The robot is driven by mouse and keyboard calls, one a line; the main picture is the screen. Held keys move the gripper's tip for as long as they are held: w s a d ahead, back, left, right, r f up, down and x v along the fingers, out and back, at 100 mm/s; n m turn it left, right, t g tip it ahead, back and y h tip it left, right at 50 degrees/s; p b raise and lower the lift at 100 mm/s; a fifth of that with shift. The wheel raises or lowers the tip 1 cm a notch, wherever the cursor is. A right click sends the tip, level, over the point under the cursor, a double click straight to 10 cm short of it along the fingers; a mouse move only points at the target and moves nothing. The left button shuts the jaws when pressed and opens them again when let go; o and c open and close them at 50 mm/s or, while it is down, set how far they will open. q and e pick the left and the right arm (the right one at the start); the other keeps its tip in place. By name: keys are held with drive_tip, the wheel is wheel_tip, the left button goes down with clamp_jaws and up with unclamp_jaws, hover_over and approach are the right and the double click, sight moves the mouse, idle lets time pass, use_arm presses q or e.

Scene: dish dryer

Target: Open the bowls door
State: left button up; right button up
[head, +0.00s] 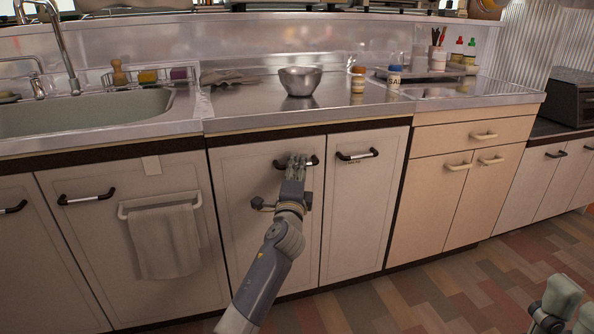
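A pale cabinet door (238,232) under the counter has a dark-ended bar handle (312,161). It looks closed. My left gripper (297,162) is at this handle, its fingers covering the handle's middle. I cannot tell whether the fingers are closed around the bar or only in front of it. To the right is a narrower closed door (359,215) with a similar handle (357,155) and a tiny marking below it, too small to read. Which door is for bowls cannot be read. My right gripper (562,304) shows only partly at the lower right corner, away from the cabinets.
A metal bowl (300,81) stands on the steel counter (243,98). Beige cabinets (463,190) stand to the right. The tiled floor (440,300) there is clear.

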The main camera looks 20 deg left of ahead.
use_arm(q)
clamp_jaws()
drive_tip(key=shift+s+p, duration=0.25)
drive_tip(key=shift+p, duration=0.1)
